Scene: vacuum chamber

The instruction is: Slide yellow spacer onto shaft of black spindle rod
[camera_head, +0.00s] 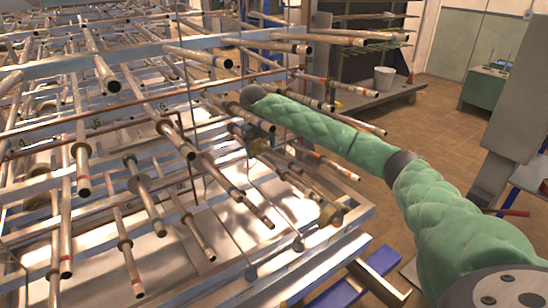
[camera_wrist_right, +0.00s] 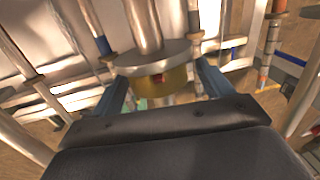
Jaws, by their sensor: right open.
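A yellow spacer (camera_wrist_right: 168,83) shows in the right wrist view as a short ring directly below a grey metal disc (camera_wrist_right: 155,57). A metal rod (camera_wrist_right: 143,22) rises from the disc. My right gripper (camera_wrist_right: 160,78) is open, with one blue-grey finger on each side of the spacer. I cannot tell whether the fingers touch it. In the head view my right gripper (camera_head: 252,132) is small and partly hidden among the rods of the rack. I cannot make out a black spindle rod or the spacer there. My left gripper is not in view.
A dense rack (camera_head: 150,52) of metal rods on rails fills the left and middle of the head view. Several rods stick out close to my right arm. A shelf (camera_head: 375,100) with a white bucket (camera_head: 384,78) stands behind. Open brown floor (camera_head: 440,130) lies beyond my arm.

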